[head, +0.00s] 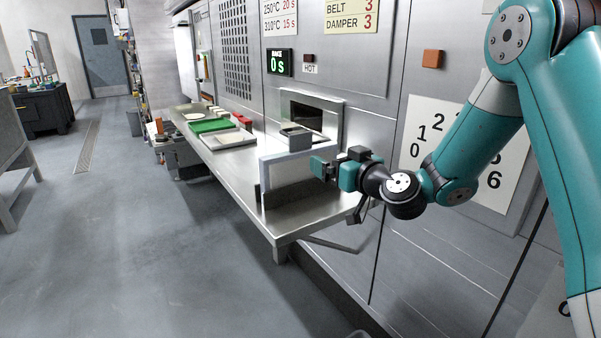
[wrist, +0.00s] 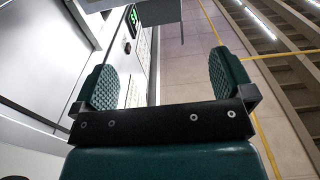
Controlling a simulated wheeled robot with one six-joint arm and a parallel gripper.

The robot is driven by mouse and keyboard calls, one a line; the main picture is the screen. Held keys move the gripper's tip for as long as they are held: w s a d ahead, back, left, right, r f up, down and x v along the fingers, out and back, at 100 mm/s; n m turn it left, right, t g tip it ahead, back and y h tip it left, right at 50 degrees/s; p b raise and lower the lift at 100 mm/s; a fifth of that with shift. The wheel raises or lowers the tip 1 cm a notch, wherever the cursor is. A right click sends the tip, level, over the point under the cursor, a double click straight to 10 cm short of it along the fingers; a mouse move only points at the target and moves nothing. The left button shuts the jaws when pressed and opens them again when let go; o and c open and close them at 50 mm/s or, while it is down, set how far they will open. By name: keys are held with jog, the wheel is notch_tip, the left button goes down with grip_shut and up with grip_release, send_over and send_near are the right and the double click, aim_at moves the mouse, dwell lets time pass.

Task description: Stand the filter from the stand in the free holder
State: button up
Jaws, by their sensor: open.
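A pale flat panel in a light frame, which looks like the filter (head: 290,178), stands upright near the end of the metal shelf (head: 315,212). A dark upright post shows at its left edge; whether this belongs to a stand or a holder I cannot tell. My gripper (head: 318,168) is beside the panel's upper right part and overlaps it in the head view; I cannot tell if they touch. In the wrist view my gripper (wrist: 160,85) has its two green pads wide apart, with nothing between them. No clearly free holder can be made out.
A small grey open box (head: 294,140) sits behind the panel, by a dark opening (head: 308,117) in the steel wall. Green and white trays (head: 209,126) lie farther along the shelf.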

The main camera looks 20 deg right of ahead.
jog(key=p, duration=0.5)
send_near(302, 141)
jog(key=x, duration=0.5)
jog(key=shift+a, duration=0.2)
jog(key=shift+p+x, duration=1.2)
jog(key=shift+x, duration=1.5)
jog(key=shift+d, duration=0.1)
jog(key=shift+c, duration=0.5)
jog(key=c, duration=1.1)
jog(key=shift+c, duration=1)
